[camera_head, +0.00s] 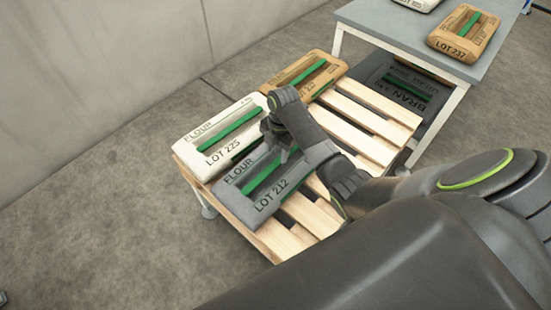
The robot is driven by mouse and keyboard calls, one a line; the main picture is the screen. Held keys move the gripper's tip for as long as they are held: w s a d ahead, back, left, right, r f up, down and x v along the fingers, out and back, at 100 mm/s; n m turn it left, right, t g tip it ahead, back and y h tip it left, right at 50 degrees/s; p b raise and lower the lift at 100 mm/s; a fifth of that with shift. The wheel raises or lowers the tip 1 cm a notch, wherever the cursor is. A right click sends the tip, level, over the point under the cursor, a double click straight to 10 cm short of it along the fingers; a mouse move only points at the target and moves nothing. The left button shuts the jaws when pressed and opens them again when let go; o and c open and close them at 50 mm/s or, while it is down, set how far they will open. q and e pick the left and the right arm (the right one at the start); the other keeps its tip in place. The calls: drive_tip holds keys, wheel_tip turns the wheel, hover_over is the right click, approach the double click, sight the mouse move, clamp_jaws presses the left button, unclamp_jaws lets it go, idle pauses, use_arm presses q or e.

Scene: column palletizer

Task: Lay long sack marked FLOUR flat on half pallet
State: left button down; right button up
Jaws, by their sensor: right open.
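A grey sack marked FLOUR, LOT 212 (236,189), with a green stripe, lies flat on the wooden half pallet (368,123), across its near left part. A white sack marked FLOUR, LOT 225 (207,136) lies flat beside it along the pallet's far left edge. My right gripper (289,154) is open, over the far right part of the grey sack. My right arm hides part of that sack and of the pallet; I cannot tell whether the fingers touch the sack. My left gripper is not in view.
A tan sack (298,68) lies at the pallet's far corner. Bare slats show on the pallet's right side. A dark BRAN sack (408,91) lies under a grey table (398,29). A tan LOT 237 sack (464,34) and a white one (419,2) lie on the table.

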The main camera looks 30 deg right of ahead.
sight(278, 162)
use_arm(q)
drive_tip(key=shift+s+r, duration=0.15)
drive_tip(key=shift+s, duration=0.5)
use_arm(e)
drive_tip(key=r, duration=0.5)
drive_tip(key=shift+w+d, duration=0.1)
drive_tip(key=shift+d, duration=0.15)
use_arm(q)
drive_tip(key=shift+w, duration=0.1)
use_arm(e)
drive_tip(key=shift+f, duration=0.1)
